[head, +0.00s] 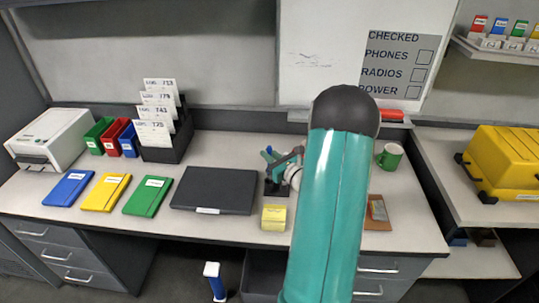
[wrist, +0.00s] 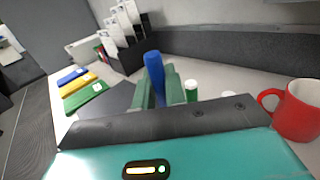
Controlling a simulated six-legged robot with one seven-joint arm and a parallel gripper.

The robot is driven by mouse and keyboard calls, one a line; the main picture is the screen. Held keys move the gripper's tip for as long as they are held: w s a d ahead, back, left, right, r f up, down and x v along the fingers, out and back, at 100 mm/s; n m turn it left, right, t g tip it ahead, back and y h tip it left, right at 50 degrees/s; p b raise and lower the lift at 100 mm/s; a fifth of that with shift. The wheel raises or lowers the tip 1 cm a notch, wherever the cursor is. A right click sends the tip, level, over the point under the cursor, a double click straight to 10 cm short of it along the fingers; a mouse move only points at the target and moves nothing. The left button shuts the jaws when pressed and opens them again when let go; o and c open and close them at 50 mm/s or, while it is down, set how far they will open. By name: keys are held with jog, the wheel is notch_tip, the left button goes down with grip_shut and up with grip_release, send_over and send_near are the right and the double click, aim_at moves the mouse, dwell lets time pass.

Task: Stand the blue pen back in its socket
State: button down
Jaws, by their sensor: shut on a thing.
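The blue pen (wrist: 154,68) is held between the two green fingers of my gripper (wrist: 158,92) in the wrist view, its blue end up. In the head view a small blue end of the pen (head: 269,151) shows beside my gripper (head: 280,162), mostly covered. A dark block (head: 271,188) stands on the desk just below my gripper; its sockets cannot be made out, nor whether the pen's lower end touches it. In the wrist view a green pen with a white top (wrist: 192,90) stands just right of the fingers.
A closed dark laptop (head: 213,190) lies left of the block. A yellow note pad (head: 273,217) lies in front. A green mug (head: 389,156) stands right of my arm; a red mug (wrist: 298,108) shows in the wrist view. Coloured folders (head: 147,196) lie at the left.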

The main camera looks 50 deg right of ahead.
jog(key=shift+f, duration=0.25)
dwell(0.4)
jog(key=shift+f, duration=0.35)
jog(key=shift+f, duration=0.3)
jog(key=shift+f, duration=0.25)
jog(key=shift+f, duration=1.1)
jog(key=shift+f, duration=0.35)
jog(key=shift+f, duration=0.2)
dwell(0.4)
